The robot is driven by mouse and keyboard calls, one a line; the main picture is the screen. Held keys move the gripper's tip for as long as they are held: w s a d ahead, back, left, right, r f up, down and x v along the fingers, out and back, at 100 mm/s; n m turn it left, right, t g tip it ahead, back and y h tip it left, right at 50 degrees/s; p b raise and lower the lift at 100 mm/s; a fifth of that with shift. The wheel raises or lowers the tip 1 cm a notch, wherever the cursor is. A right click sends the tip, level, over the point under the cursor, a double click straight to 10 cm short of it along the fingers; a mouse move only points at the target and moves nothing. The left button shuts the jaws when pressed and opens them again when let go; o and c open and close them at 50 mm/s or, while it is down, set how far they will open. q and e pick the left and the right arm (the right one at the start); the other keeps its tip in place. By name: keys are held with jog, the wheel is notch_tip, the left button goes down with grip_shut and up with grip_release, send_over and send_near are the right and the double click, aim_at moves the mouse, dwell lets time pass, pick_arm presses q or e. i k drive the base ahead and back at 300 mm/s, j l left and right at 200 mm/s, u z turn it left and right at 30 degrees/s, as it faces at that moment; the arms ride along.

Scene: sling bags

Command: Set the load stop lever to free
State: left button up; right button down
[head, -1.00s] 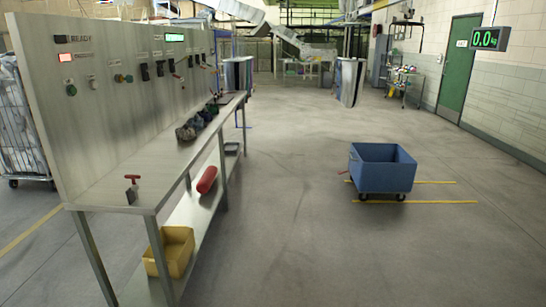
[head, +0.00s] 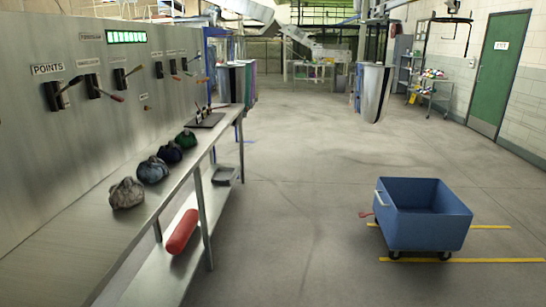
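A steel control panel (head: 30,150) stands along the left with a row of levers. The nearest lever (head: 60,92) sits under a label reading POINTS and has a dark plate and a brown grip slanting up to the right. A second lever (head: 106,93) slants down to the right with a reddish grip. A third lever (head: 129,73) slants up to the right. More small levers (head: 178,70) follow farther along. Their labels are too small to read, so I cannot tell which is the load stop lever. Neither of my grippers is in view.
A steel bench (head: 85,235) runs below the panel, holding several tied cloth bundles (head: 127,193). A red cylinder (head: 181,232) lies on its lower shelf. A blue wheeled cart (head: 425,215) stands right, by yellow floor lines. The floor (head: 300,200) between is clear.

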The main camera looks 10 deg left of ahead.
aim_at(138, 68)
jog(key=i+u, duration=0.2)
jog(key=i, duration=0.25)
jog(key=i+l+u, duration=0.25)
jog(key=i, duration=0.25)
jog(key=i+l+u, duration=0.2)
jog(key=i, duration=0.25)
jog(key=i+l+u, duration=0.2)
jog(key=i, duration=0.2)
jog(key=i+l+u, duration=0.7)
jog(key=l, duration=0.15)
jog(key=i+l+u, duration=0.3)
jog(key=l, duration=0.2)
